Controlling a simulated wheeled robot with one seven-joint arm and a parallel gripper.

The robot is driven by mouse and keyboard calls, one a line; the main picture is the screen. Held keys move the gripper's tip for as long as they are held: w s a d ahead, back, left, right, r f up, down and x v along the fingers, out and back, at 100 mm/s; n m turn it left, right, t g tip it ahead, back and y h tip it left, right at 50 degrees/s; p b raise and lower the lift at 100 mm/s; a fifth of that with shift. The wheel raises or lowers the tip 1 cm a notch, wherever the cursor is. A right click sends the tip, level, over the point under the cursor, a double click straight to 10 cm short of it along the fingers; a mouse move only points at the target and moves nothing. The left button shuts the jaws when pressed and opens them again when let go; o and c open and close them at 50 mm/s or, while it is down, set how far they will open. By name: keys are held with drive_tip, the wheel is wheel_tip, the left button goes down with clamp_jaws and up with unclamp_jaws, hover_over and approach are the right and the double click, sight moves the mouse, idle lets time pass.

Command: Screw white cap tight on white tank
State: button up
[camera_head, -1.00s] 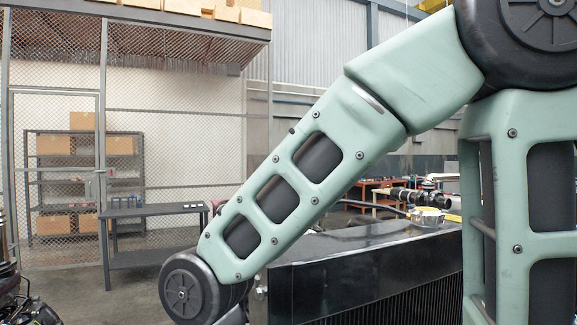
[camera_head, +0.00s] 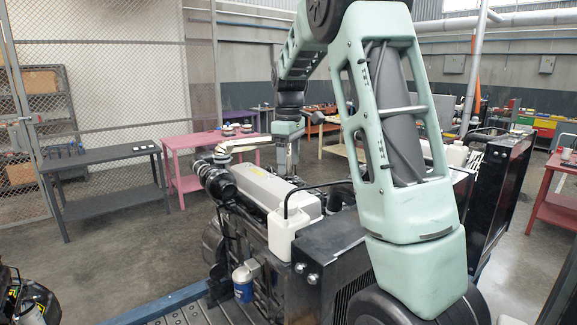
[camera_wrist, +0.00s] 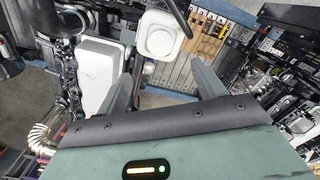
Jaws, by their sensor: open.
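The white tank (camera_head: 290,240) stands upright on the near side of the engine, with a black pipe arching over it. In the wrist view the tank (camera_wrist: 163,20) shows from above, beyond the fingertips. A round white shape (camera_wrist: 160,42) lies on its top; I cannot tell whether it is the white cap or a bare neck. My gripper (camera_wrist: 165,80) is open, with its two fingers wide apart and nothing between them. In the head view my gripper (camera_head: 288,168) hangs down above the engine, behind the tank and apart from it.
The engine's long light cover (camera_head: 272,190) lies beside the tank, and a black radiator block (camera_head: 325,245) stands to its right. A blue-and-white filter (camera_head: 242,283) sits low on the engine. Grey and pink tables (camera_head: 105,165) stand behind at left. Open floor lies between.

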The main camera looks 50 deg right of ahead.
wheel_tip(320, 180, down, 4)
drive_tip(key=shift+f+b, duration=0.1)
drive_tip(key=shift+b, duration=0.65)
wheel_tip(320, 180, down, 6)
drive_tip(key=b, duration=0.5)
drive_tip(key=shift+f, duration=0.2)
drive_tip(key=shift+f, duration=0.1)
drive_tip(key=c, duration=1.4)
